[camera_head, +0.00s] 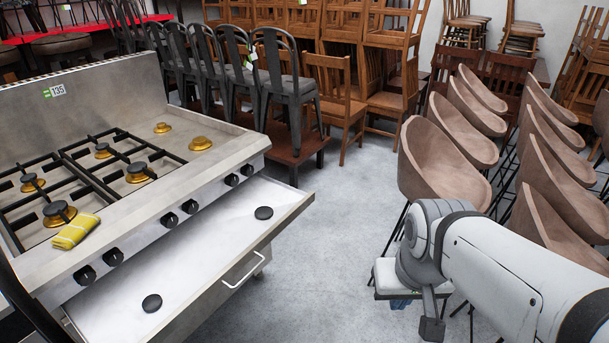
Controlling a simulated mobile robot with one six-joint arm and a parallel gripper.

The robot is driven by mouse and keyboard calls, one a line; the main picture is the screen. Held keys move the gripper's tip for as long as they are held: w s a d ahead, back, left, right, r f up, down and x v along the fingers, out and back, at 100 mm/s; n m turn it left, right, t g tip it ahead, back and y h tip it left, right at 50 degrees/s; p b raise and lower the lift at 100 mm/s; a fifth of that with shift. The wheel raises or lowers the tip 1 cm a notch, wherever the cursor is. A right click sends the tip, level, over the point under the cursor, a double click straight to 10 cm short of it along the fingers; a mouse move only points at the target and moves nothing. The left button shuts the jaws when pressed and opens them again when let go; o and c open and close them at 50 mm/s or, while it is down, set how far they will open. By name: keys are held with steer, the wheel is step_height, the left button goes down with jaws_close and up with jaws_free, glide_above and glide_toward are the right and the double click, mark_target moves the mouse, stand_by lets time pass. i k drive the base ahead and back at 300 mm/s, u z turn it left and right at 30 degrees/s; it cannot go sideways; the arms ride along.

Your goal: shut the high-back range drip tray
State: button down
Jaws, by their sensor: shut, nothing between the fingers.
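The high-back range (190,155) stands at the left with a tall steel back panel and a 135 tag. Its drip tray (205,252) is pulled out below the knob panel, a wide, shallow pale metal tray. A bar handle (243,270) is on the tray's front face. Two black round pieces, one (263,212) near the far end and one (151,303) near the near end, lie on the tray. My gripper (432,328) is low at the bottom right, shut and empty, apart from the tray and to the right of its handle.
A yellow cloth (76,231) lies on the range's front edge. Bare grey floor (315,240) lies between the tray and my arm. Brown bucket chairs (440,165) stand close behind my arm. Dark metal chairs (285,85) stand on a low wooden platform behind the range.

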mark_target(188, 265)
steer(key=u, duration=0.05)
steer(key=i, duration=1)
steer(key=u, duration=0.1)
